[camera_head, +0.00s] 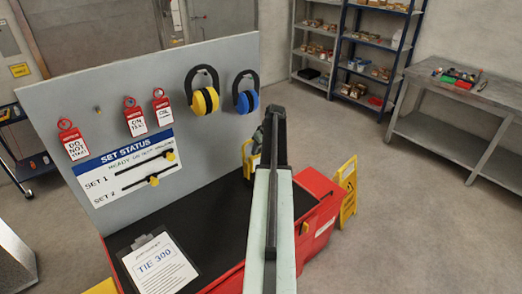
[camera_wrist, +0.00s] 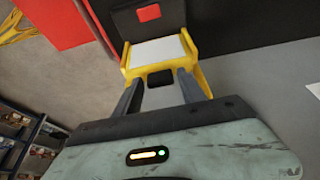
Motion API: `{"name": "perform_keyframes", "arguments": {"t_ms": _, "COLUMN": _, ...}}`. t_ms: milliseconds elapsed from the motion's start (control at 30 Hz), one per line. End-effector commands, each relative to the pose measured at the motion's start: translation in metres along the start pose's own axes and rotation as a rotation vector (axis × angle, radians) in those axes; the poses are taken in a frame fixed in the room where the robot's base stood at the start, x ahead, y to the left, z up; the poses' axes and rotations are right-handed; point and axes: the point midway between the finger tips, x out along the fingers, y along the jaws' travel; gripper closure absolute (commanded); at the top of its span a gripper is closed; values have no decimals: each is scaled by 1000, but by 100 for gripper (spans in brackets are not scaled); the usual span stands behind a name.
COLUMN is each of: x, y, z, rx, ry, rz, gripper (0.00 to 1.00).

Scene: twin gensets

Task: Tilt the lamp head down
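The lamp (camera_head: 252,158) is a small yellow-framed work light at the far end of the red bench, mostly hidden behind my arm in the head view. In the wrist view, its yellow head (camera_wrist: 203,80) shows a pale white panel and a dark slot on the near edge. My gripper (camera_wrist: 160,80) has its two dark fingers apart, one on each side of that slot, close to the near edge. I cannot tell whether they touch it. My gripper also shows end-on in the head view (camera_head: 273,125).
A grey board (camera_head: 90,115) with red tags, ear defenders and a status chart with sliders stands left of my arm. A clipboard (camera_head: 158,264) lies on the black bench top (camera_head: 190,228). A yellow floor sign (camera_head: 348,190) stands right of the red bench. Open floor lies further right.

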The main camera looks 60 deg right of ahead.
Motion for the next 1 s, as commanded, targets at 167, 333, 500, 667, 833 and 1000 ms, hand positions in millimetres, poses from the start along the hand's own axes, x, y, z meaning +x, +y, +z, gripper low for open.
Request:
{"name": "perform_keyframes", "arguments": {"t_ms": 167, "x": 0, "y": 0, "z": 0, "rx": 0, "ry": 0, "rz": 0, "gripper": 100}}
{"name": "perform_keyframes", "arguments": {"t_ms": 333, "x": 0, "y": 1, "z": 0, "rx": 1, "ry": 0, "rz": 1, "gripper": 100}}
{"name": "perform_keyframes", "arguments": {"t_ms": 500, "x": 0, "y": 1, "z": 0, "rx": 1, "ry": 0, "rz": 1, "gripper": 100}}
{"name": "perform_keyframes", "arguments": {"t_ms": 667, "x": 0, "y": 1, "z": 1, "rx": 1, "ry": 0, "rz": 1, "gripper": 100}}
{"name": "perform_keyframes", "arguments": {"t_ms": 833, "x": 0, "y": 1, "z": 1, "rx": 2, "ry": 0, "rz": 1, "gripper": 100}}
{"name": "perform_keyframes", "arguments": {"t_ms": 1000, "x": 0, "y": 2, "z": 1, "rx": 2, "ry": 0, "rz": 2, "gripper": 100}}
